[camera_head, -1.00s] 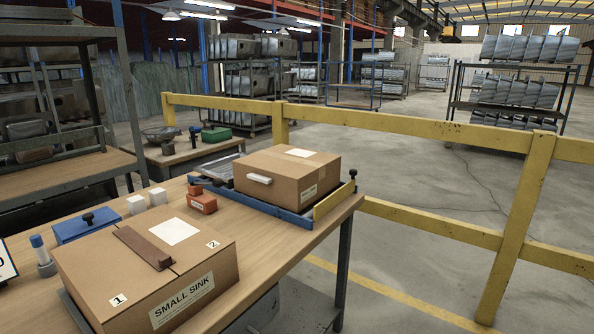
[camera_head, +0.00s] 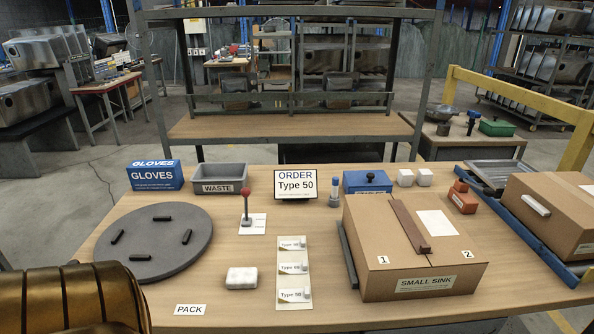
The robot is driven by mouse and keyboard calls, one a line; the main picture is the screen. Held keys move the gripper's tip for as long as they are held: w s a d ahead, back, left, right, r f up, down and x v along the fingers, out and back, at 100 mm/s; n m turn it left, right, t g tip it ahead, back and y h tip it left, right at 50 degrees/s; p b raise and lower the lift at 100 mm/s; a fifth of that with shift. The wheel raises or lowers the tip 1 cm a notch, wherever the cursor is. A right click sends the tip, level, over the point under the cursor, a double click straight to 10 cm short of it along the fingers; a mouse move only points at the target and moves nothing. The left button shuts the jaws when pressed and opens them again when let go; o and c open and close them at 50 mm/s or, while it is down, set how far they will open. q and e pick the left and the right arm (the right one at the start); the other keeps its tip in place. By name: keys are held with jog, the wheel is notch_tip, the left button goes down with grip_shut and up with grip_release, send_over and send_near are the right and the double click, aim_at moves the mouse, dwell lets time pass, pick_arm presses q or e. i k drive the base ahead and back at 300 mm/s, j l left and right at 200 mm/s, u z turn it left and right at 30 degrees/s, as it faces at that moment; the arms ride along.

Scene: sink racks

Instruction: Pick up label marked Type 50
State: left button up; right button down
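Three white labels lie in a column at the front middle of the table. The top label (camera_head: 290,245) and middle label (camera_head: 291,269) have small blurred numbers after "Type". The bottom label (camera_head: 292,295) seems to read Type 50, but its print is also too small to be sure. Neither of my grippers is in view.
A closed SMALL SINK carton (camera_head: 365,273) stands right of the labels, with a brown strip on top. A white block (camera_head: 241,278) and a round grey turntable (camera_head: 188,245) are to the left. Behind are a red-knobbed stamp (camera_head: 246,205) and a WASTE bin (camera_head: 218,178).

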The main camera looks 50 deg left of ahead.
aim_at(292, 295)
jog(key=u, duration=1.55)
